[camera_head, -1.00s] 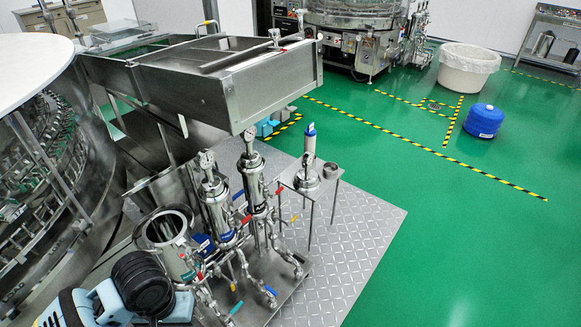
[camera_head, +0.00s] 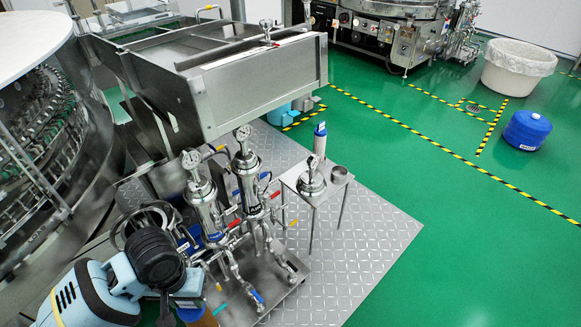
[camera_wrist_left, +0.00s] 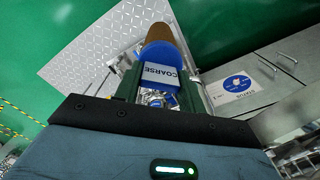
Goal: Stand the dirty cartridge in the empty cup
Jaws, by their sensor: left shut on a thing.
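The dirty cartridge (camera_wrist_left: 160,52) is a brown cylinder with a blue end labelled COARSE. My left gripper (camera_wrist_left: 160,82) is shut on its blue end, and the brown part points away from the hand. In the head view the cartridge (camera_head: 204,318) shows at the bottom edge, partly cut off, below my left gripper (camera_head: 188,303). The empty cup (camera_head: 339,175) is a small steel cup on the small steel stand, well to the right of and beyond the gripper. My right gripper is in neither view.
A white cartridge with a blue top (camera_head: 320,140) stands upright on the stand (camera_head: 318,195), beside a domed lid with a gauge (camera_head: 311,180). Two closed filter housings (camera_head: 205,207) with pipes and valves stand between gripper and stand. A steel hopper (camera_head: 262,90) overhangs behind.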

